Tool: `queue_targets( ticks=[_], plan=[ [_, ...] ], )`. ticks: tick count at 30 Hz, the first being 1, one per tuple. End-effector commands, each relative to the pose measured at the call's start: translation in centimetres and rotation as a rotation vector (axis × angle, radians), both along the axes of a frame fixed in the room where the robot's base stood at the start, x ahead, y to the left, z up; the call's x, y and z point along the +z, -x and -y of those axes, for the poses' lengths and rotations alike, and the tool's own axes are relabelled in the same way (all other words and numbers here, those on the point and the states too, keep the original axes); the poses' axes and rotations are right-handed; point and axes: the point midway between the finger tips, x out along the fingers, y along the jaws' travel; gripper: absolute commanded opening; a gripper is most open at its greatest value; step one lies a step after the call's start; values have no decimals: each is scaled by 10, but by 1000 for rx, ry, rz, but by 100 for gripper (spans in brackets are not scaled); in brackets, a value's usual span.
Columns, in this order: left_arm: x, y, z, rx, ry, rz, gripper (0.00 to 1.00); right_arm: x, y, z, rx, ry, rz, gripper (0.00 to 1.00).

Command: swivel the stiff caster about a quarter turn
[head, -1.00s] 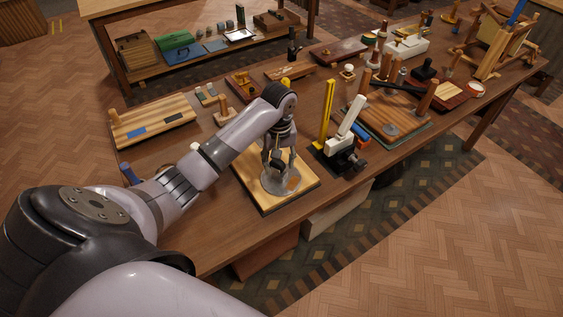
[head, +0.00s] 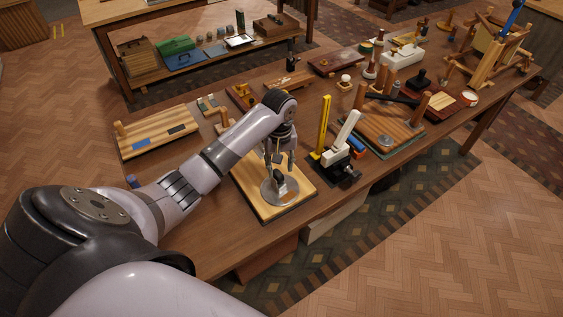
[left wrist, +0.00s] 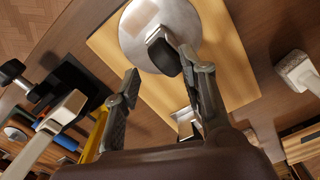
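The caster shows in the head view as a round grey plate (head: 268,198) with a small black wheel (head: 279,185) standing on it. It sits on a light wooden board at the table's near edge. In the left wrist view the plate (left wrist: 140,22) is at the top, with the black wheel (left wrist: 164,55) in front of it. My left gripper (head: 281,166) points down over the caster. Its fingers (left wrist: 160,66) are spread apart with nothing clamped between them. The right-hand finger in the wrist view overlaps the wheel's edge; I cannot tell whether they touch. My right gripper is out of view.
The light board (head: 300,194) lies under the caster. A white-and-black lever clamp (head: 343,135) and a yellow upright bar (head: 323,125) stand close to its right. A striped wooden board (head: 157,137) lies at the left. Several other items crowd the table's far right.

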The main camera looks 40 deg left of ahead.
Motion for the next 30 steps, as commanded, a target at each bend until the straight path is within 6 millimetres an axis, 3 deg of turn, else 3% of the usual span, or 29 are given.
queue_targets(
  ticks=[3,14,30],
  plan=[
    [-1,2,-1,151,2,-4,38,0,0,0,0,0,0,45],
    [-6,3,-2,151,-2,-4,38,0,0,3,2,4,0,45],
    [-36,3,-2,151,-2,-4,38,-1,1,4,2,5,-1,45]
  ],
)
